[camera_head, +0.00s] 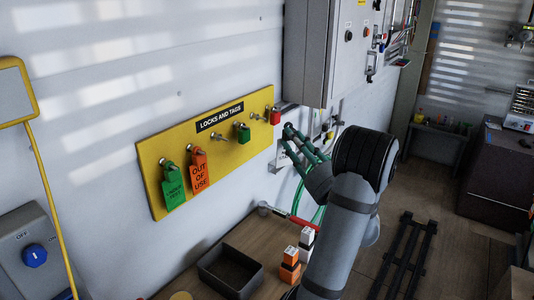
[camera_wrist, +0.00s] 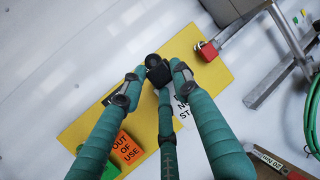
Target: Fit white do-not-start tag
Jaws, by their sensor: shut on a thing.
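My gripper (camera_wrist: 157,76) has green fingers closed together in the wrist view. A white tag (camera_wrist: 184,110) with partly hidden black lettering shows between the fingers, and the gripper is shut on it. The board (camera_wrist: 217,77) lies behind the fingers in the wrist view. An orange out-of-use tag (camera_head: 199,171) and a green tag (camera_head: 174,187) hang at its left. The fingers hide part of the board.
A green padlock (camera_head: 243,133) and a red padlock (camera_head: 275,116) hang on the board. A grey cabinet (camera_head: 318,50) is on the wall above right. Below are a dark tray (camera_head: 207,275), a red-handled tool (camera_head: 302,222) and small blocks (camera_head: 290,265) on a wooden bench.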

